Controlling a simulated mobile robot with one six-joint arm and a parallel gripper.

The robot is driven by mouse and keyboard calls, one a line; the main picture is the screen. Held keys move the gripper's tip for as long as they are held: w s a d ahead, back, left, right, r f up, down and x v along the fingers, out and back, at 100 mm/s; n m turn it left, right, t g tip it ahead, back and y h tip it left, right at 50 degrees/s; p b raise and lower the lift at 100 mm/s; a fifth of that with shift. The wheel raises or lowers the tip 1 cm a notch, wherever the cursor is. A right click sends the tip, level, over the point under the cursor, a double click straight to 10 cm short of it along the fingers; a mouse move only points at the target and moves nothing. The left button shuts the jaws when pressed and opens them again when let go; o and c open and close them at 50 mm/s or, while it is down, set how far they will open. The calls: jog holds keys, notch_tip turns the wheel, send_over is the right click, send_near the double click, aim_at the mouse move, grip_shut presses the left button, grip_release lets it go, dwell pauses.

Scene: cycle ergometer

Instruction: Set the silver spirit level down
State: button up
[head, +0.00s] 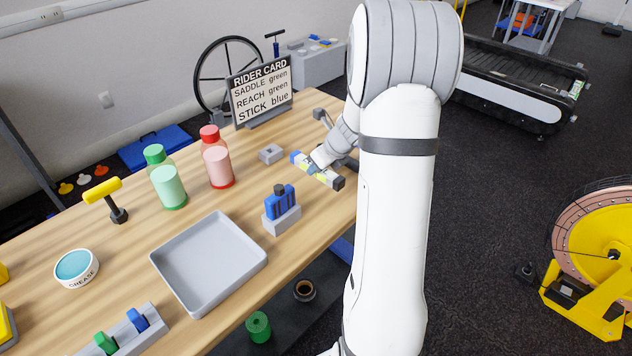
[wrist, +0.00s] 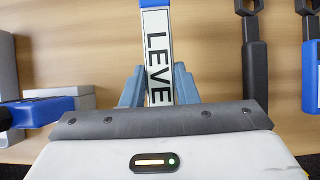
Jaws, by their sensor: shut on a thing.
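The silver spirit level (head: 330,179) has blue and dark parts at its ends and lies near the table's right edge in the head view. In the wrist view the level (wrist: 158,30) shows a white label reading "LEVE", with the rest hidden behind my gripper's body. My gripper (head: 316,164) is shut on the level, with one blue-grey finger on each side of it; the fingers also show in the wrist view (wrist: 158,88). The level is at or close above the tabletop; I cannot tell whether it touches.
A grey tray (head: 162,262), a blue item in a grey holder (head: 283,222), a small grey block (head: 271,153) and red (head: 217,165) and green (head: 167,185) bottles stand leftward on the table. Dark tools (wrist: 256,60) lie right of the level in the wrist view. The rider card (head: 262,92) stands behind.

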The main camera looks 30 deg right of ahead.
aim_at(320, 177)
jog(key=f, duration=0.2)
jog(key=f+b, duration=0.1)
jog(key=f, duration=0.1)
jog(key=shift+d+f, duration=0.2)
jog(key=shift+f, duration=0.1)
jog(key=shift+s+r, duration=0.1)
jog(key=o, duration=0.6)
jog(key=shift+b, duration=0.3)
jog(key=o, duration=0.5)
jog(key=shift+c, duration=0.2)
